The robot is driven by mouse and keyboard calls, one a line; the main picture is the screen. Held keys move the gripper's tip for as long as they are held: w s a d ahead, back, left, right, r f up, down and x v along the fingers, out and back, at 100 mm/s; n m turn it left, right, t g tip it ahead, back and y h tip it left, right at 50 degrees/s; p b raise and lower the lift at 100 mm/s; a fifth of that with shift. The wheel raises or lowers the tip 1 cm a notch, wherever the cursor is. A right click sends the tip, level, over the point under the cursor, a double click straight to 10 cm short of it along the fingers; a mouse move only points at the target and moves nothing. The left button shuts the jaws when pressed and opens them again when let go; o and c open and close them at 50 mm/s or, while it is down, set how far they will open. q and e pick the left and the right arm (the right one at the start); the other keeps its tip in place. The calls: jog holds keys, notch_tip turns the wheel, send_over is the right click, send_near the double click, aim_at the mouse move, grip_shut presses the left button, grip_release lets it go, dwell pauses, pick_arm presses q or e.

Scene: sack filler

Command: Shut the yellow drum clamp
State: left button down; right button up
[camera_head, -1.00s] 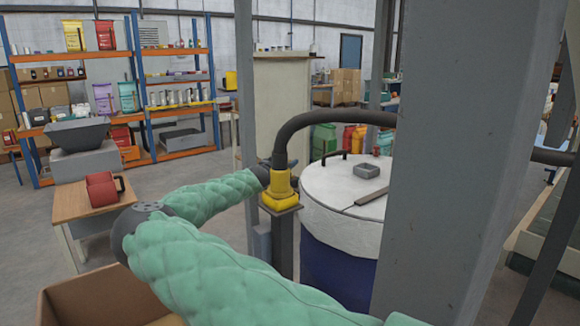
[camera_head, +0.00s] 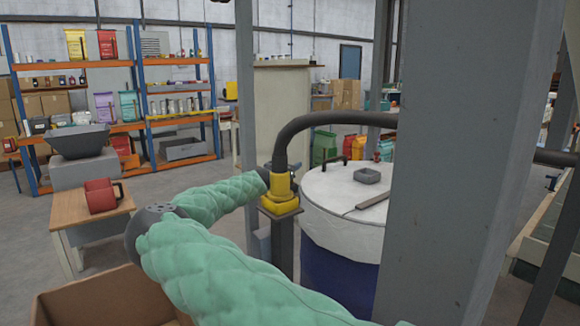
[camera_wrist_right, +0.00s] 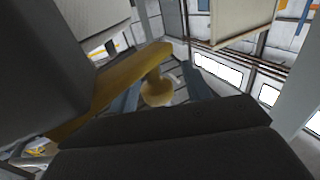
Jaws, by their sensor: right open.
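The yellow clamp (camera_head: 281,192) sits on top of a grey post, where a thick black hose comes down into it, beside the white-topped blue drum (camera_head: 340,200). My right arm, in a green quilted sleeve, reaches to the clamp from the left. My right gripper (camera_head: 265,175) is at the clamp's left side, mostly hidden by the sleeve and clamp. In the right wrist view, a yellow lever-like part with a round knob (camera_wrist_right: 158,90) shows between the dark finger surfaces. The gripper is open; I cannot tell whether it touches the lever. My left gripper is not in view.
A wide grey column (camera_head: 455,150) blocks the right side. An open cardboard box (camera_head: 105,298) stands at the lower left. A wooden table (camera_head: 75,218) with a red container (camera_head: 103,195) is at the left. Stocked shelves (camera_head: 140,127) stand behind, with open floor before them.

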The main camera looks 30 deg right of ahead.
grip_shut()
